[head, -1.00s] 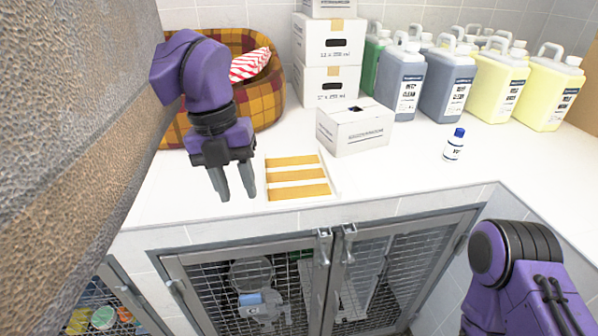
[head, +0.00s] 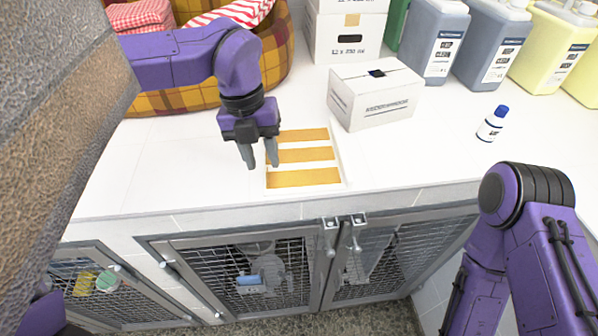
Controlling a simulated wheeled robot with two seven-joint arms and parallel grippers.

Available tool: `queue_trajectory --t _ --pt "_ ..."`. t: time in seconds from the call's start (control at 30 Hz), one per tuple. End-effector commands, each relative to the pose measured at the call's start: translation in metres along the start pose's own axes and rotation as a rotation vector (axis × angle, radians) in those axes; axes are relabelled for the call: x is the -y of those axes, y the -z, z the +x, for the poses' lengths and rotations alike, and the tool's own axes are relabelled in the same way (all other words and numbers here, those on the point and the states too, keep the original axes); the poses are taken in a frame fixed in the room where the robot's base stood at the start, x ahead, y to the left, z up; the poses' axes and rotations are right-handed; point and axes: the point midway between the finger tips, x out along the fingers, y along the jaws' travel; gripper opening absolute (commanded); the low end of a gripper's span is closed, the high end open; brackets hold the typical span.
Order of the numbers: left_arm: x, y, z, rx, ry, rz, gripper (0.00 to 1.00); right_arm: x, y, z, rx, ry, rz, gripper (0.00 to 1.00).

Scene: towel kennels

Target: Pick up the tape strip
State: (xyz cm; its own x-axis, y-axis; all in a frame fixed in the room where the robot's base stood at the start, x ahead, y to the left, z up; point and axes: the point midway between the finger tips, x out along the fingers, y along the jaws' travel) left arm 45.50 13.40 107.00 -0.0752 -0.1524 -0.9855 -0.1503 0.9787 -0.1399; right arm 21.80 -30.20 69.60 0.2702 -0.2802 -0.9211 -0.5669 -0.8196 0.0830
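Several orange-yellow tape strips lie side by side on a white sheet (head: 337,166) on the counter; the nearest is a tape strip (head: 303,178), with a middle strip (head: 306,155) and a far strip (head: 304,135) behind it. My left gripper (head: 259,163) points down at the left edge of the sheet, fingers apart with nothing between them. Its fingers partly cover the left ends of the strips. I cannot tell whether the fingertips touch the counter. My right arm shows at the lower right, but its gripper is out of view.
A white carton (head: 374,98) stands behind the sheet, and a small blue-capped bottle (head: 492,124) is to the right. A plaid pet bed (head: 185,97) with towels is at the back left. Large jugs (head: 433,40) line the back. Mesh kennel doors (head: 250,275) are below the counter.

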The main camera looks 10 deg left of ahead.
Motion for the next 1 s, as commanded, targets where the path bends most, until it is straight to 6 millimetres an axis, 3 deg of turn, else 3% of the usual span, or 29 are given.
queue_trajectory --t 0.03,0.2,0.4,0.53,1.0 --pt "0.001 0.000 0.006 -0.004 -0.002 0.001 0.38 -0.001 0.004 -0.008 -0.001 0.000 0.000 0.00" --pt "-0.001 0.000 0.028 -0.001 0.000 -0.002 0.38 -0.001 0.004 -0.008 -0.001 0.001 0.000 0.00" --pt "0.000 -0.001 0.030 0.001 0.001 -0.002 0.38 -0.001 0.003 -0.008 -0.001 0.000 0.000 0.00" --pt "0.000 -0.001 0.030 0.001 0.001 -0.002 0.00 -0.001 0.003 -0.008 -0.001 0.000 0.000 0.00" --pt "0.000 -0.001 0.027 0.001 0.001 -0.002 0.00 -0.001 0.003 -0.007 -0.001 0.000 0.000 0.00"
